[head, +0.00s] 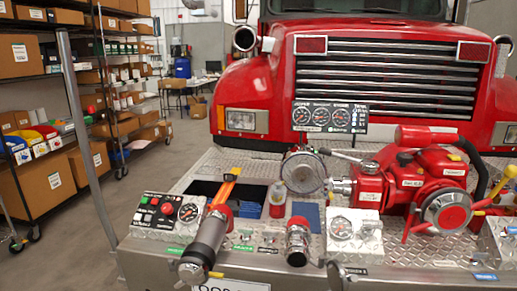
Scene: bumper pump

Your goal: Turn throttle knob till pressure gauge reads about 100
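A small grey control panel (148,221) sits at the front left of the bumper deck. It carries a red round knob (167,208), several small buttons or lights, and a round gauge (188,212). An upright black panel (330,117) near the grille holds three round gauges in a row. Another small gauge (341,228) is on a metal box at the front middle. The labels and needle readings are too small to read, so I cannot tell which knob is the throttle. Neither of my grippers is in view.
A red fire truck (380,20) stands behind the diamond-plate deck. A red pump (425,185) with a round front cap is on the right. A dark cylinder (204,246) and a capped metal fitting (298,242) project at the front. Shelves with boxes (50,180) line the left; floor (130,190) between is clear.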

